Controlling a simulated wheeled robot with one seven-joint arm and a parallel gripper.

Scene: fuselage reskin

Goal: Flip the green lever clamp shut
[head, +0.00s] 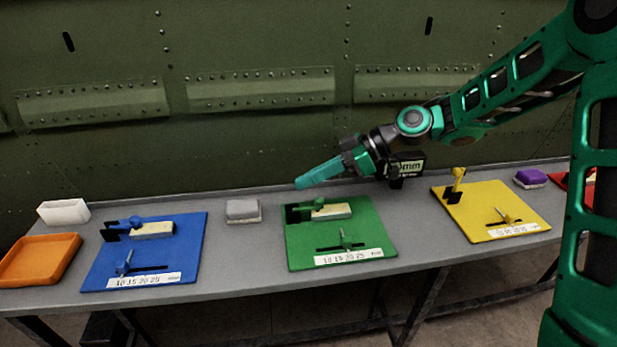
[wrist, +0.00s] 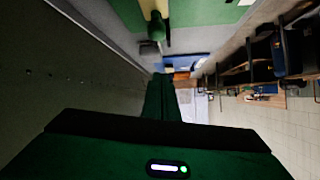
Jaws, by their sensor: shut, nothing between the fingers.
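The green lever clamp (head: 319,203) is at the back left of the green board (head: 365,227). Its lever lies low, pointing right from its black base toward a pale block (head: 332,211). Whether it presses on the block is too small to tell. My gripper (head: 302,184) is shut and empty, pointing left and down, above and just behind the clamp with a visible gap. In the wrist view the shut fingers (wrist: 162,98) point up the picture. The green clamp (wrist: 156,27) and the pale block (wrist: 152,8) show beyond them near the top.
A blue board (head: 185,250) with a lowered blue clamp lies left, and a yellow board (head: 485,220) with an upright yellow lever (head: 458,177) lies right. A grey block (head: 242,210) stands left of the green board. The green fuselage wall (head: 250,140) rises close behind the table.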

